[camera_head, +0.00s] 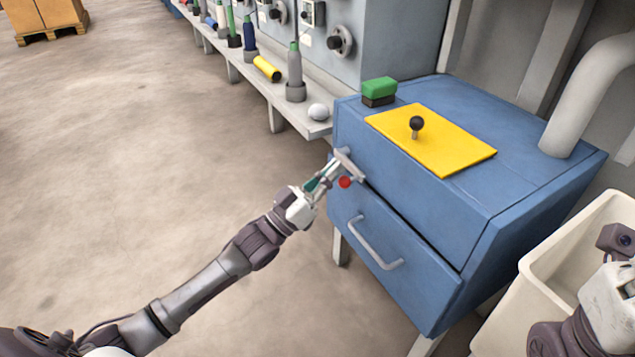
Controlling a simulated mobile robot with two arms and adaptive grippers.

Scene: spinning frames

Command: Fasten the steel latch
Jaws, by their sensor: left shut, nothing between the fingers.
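The steel latch (349,163) is a short grey metal bar on the upper left front of the blue cabinet (440,225), above the drawer with a grey handle. A small red round piece (345,182) shows just below it. My left gripper (327,176) is at the latch, its fingers shut with nothing between them. The fingertips overlap the latch's lower left side in the picture; I cannot tell whether they touch it. They partly hide the latch's mounting. Part of my right arm shows at the lower right edge, but its fingers are out of the frame.
A yellow plate (440,145) with a black-knobbed lever (416,124) and a green block (379,88) are on the cabinet top. A cream bin (540,285) stands at right. A shelf (270,90) holds several bottles.

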